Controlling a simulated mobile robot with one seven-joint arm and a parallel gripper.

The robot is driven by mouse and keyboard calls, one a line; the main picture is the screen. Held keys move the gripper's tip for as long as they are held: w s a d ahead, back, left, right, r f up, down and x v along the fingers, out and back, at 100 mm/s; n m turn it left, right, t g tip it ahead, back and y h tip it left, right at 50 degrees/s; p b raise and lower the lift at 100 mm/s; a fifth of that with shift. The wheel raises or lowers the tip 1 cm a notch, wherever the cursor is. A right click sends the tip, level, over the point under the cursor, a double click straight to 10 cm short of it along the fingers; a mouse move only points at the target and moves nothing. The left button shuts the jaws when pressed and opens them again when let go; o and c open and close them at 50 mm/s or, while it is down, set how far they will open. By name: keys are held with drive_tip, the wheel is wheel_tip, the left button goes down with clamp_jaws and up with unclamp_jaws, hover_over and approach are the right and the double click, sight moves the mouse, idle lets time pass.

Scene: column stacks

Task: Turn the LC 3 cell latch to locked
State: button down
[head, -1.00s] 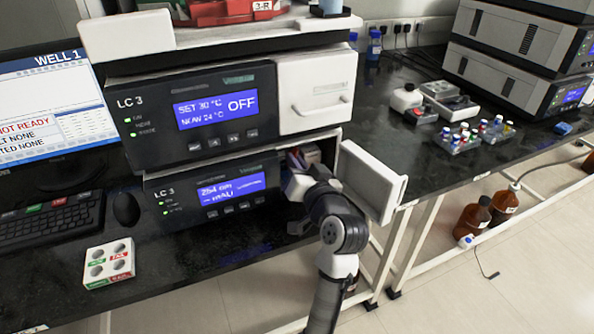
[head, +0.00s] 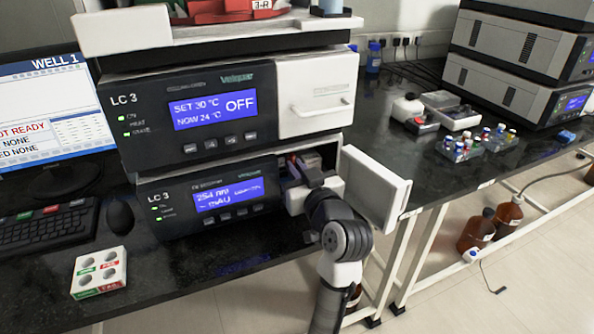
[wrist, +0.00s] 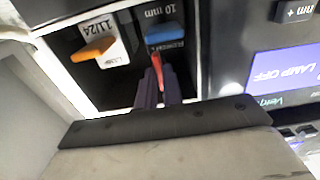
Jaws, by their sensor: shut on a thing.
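The lower LC 3 unit (head: 165,200) has an open bay at its right, with its white door (head: 376,183) swung out to the right. My gripper (head: 305,167) reaches into this bay. In the wrist view, my gripper (wrist: 160,88) is shut on a slim red lever (wrist: 157,66), which I take for the cell latch. Only its upper part shows; the fingers hide the rest. Above it is a blue tab (wrist: 165,33) by a "10 mm" label. An orange lever (wrist: 92,50) sits to the left beside an "11/24" label. The latch's locked or unlocked marking is not readable.
The upper LC 3 unit (head: 185,115) sits directly above, its white door (head: 315,95) shut. The open lower door stands close to the right of my wrist. A white block with round holes (head: 99,272) lies on the bench at left. Vial racks (head: 465,148) stand at right.

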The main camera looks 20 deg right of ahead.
drive_tip(key=c, duration=1.5)
unclamp_jaws()
drive_tip(key=shift+c, duration=0.2)
drive_tip(key=s+p, duration=0.8)
drive_tip(key=s, duration=0.5)
drive_tip(key=shift+s+d, duration=0.2)
drive_tip(key=shift+s, duration=0.2)
